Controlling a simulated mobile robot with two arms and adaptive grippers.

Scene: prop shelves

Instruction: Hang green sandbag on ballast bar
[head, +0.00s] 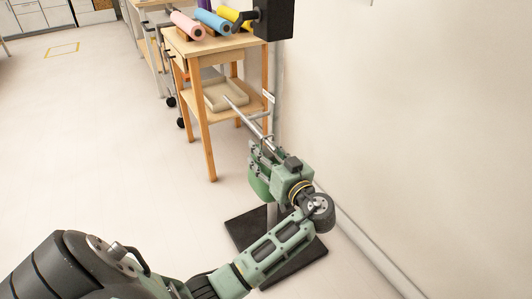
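My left gripper (257,152) is at the grey ballast bar (241,108), near the end closer to me. The bar belongs to a stand with a flat black base (247,232) on the floor. A green sandbag (259,187) hangs just below my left gripper, partly hidden by it. A thin dark loop shows by the fingers. I cannot tell whether the loop rests on the bar or is held in the fingers, nor how far the fingers are apart. My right gripper is out of view.
A wooden table (226,42) behind the stand carries pink (187,25), blue (212,19) and yellow rolls, with a beige tray (226,95) on its lower shelf. A wall (420,120) is close on the right. The floor on the left is clear.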

